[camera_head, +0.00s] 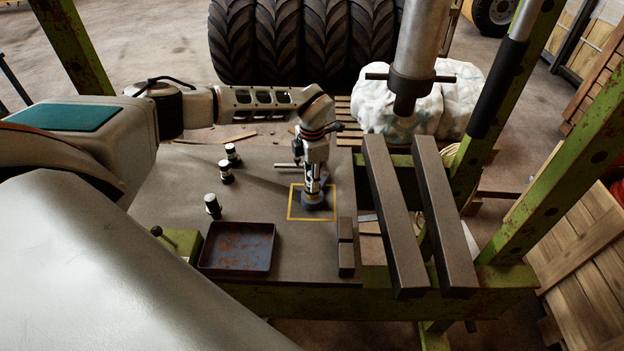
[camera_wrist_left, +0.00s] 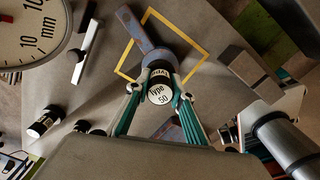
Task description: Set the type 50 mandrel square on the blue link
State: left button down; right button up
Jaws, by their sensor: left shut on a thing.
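My left gripper (camera_head: 313,178) points down over the yellow-outlined square on the bench plate. In the left wrist view its two fingers (camera_wrist_left: 161,91) are shut on the type 50 mandrel (camera_wrist_left: 160,94), a short black and white cylinder whose end label reads "Type 50". The mandrel looks upright. I cannot tell whether the mandrel touches the link. My right gripper is not in view.
Other black and white mandrels (camera_head: 212,205) stand left of the outline. A rusty tray (camera_head: 238,246) is at the bench front. A dial gauge (camera_wrist_left: 30,35) shows in the left wrist view.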

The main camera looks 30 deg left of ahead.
pick_arm(q)
jog(key=shift+f, duration=0.2)
dwell(0.6)
jog(key=c, duration=1.7)
grip_release()
notch_tip(320, 180, up, 12)
